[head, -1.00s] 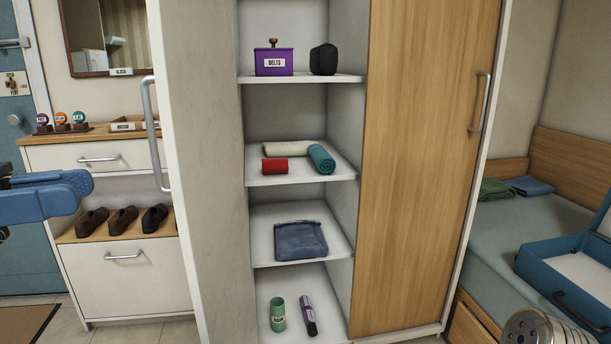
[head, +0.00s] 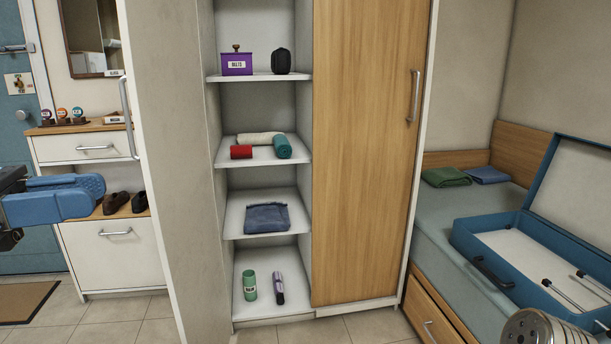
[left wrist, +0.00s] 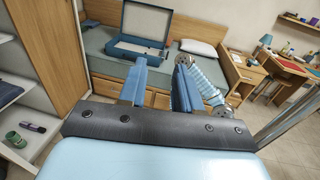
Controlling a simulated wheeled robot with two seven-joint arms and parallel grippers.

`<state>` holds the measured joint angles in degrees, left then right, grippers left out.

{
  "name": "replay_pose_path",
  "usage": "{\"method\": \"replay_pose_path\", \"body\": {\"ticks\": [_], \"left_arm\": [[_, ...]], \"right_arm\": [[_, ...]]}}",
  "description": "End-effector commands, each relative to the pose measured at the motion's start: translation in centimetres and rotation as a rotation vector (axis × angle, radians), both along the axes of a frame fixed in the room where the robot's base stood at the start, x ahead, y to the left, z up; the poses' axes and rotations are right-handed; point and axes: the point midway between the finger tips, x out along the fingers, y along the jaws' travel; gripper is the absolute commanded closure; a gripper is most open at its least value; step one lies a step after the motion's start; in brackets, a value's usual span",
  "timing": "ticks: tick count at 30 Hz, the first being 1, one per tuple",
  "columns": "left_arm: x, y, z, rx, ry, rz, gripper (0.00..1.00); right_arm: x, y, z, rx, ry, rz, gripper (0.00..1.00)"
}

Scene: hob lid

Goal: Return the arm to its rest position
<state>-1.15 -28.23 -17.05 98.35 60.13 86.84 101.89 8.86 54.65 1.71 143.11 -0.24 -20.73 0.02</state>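My left gripper (head: 85,195) is blue and comes in from the left edge of the head view, in front of the shoe cabinet. In the left wrist view its two blue fingers (left wrist: 160,68) stand apart with nothing between them, so it is open and empty. It touches none of the things around it, as far as I can see. My right gripper does not show in either view.
A tall wardrobe (head: 371,180) with open shelves stands in the middle, holding a purple box (head: 236,65), rolled towels and folded cloth. A bed with an open blue suitcase (head: 520,250) stands at right. The shoe cabinet (head: 125,255) is at left. Floor shows in front.

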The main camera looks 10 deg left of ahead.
Motion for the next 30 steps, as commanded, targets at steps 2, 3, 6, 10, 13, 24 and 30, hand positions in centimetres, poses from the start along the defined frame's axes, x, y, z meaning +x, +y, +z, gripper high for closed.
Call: {"method": "replay_pose_path", "body": {"ticks": [2, 3, 6, 10, 13, 24, 30], "left_arm": [[1.0, -0.1, -0.8, 0.013, 0.01, 0.01, 0.67], [1.6, -0.2, -1.2, 0.022, 0.014, 0.015, 0.67], [3.0, -0.5, -2.2, 0.045, 0.021, 0.03, 0.67], [5.4, -0.8, -4.3, 0.088, 0.035, 0.053, 0.67], [7.7, -1.2, -6.6, 0.137, 0.05, 0.073, 0.67], [17.9, -3.6, -24.4, 0.536, 0.092, 0.092, 0.67], [19.9, -5.2, -39.6, 0.895, 0.035, -0.062, 0.67]], "right_arm": [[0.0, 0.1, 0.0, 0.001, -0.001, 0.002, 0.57], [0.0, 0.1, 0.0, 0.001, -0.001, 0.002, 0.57], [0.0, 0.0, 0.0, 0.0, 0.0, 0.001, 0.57], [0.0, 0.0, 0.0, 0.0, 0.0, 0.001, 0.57], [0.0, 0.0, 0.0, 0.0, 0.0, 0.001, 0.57], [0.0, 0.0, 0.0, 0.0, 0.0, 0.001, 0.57], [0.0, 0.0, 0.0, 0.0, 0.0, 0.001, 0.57]]}}
